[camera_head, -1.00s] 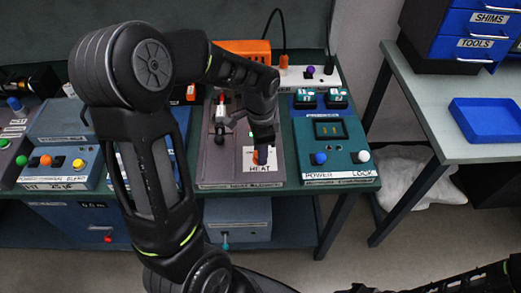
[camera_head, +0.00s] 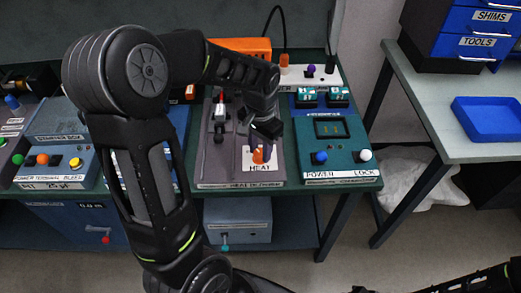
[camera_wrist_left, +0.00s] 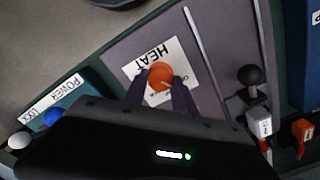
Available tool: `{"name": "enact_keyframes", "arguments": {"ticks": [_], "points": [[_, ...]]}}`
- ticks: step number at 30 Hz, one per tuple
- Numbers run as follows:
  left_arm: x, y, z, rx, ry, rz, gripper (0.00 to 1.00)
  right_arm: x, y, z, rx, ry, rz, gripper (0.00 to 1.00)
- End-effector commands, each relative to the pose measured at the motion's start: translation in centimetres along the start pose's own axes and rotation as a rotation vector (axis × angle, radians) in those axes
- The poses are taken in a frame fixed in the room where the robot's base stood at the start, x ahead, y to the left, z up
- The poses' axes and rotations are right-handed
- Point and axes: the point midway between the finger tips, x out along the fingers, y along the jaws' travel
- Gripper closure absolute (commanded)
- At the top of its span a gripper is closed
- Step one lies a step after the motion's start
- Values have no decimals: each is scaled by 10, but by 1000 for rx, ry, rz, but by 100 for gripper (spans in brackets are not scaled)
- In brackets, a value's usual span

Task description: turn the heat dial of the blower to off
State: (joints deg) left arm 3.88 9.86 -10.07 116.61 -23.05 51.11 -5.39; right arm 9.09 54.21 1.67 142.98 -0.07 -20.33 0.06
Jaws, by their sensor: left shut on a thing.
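The heat dial (camera_head: 258,156) is an orange knob on a white plate (camera_head: 266,167) marked HEAT, at the front right of the grey blower panel (camera_head: 215,172). In the left wrist view the dial (camera_wrist_left: 160,76) sits between the two dark fingers of my left gripper (camera_wrist_left: 161,84), which is shut on it. In the head view my left gripper (camera_head: 262,140) reaches down onto the dial from above. The smaller print on the plate is partly covered and too small to read, so I cannot tell the dial's setting. My right gripper is out of view.
A lever with a white and red handle (camera_head: 220,112) stands behind and left of the dial. A teal box (camera_head: 340,160) with a blue POWER knob and a white LOCK knob is close on the right. Other control boxes (camera_head: 58,165) line the bench's left.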

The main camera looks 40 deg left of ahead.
Motion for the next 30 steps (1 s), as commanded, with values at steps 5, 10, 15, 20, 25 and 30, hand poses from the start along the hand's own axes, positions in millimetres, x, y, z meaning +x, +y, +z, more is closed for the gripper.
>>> {"name": "enact_keyframes", "arguments": {"ticks": [5, 10, 15, 20, 25, 30], "points": [[0, 0, 0, -101, 0, -1, 100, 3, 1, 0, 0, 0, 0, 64], [0, 0, 0, -158, 1, 0, 100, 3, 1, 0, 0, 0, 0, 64], [0, 0, 0, -179, 1, 0, 100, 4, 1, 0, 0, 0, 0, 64], [0, 0, 0, -181, 1, 0, 100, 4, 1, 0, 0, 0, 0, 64], [0, 0, 0, -181, 1, 0, 66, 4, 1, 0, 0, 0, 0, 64], [0, 0, 0, -180, 1, 0, 52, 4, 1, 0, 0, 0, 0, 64]]}}
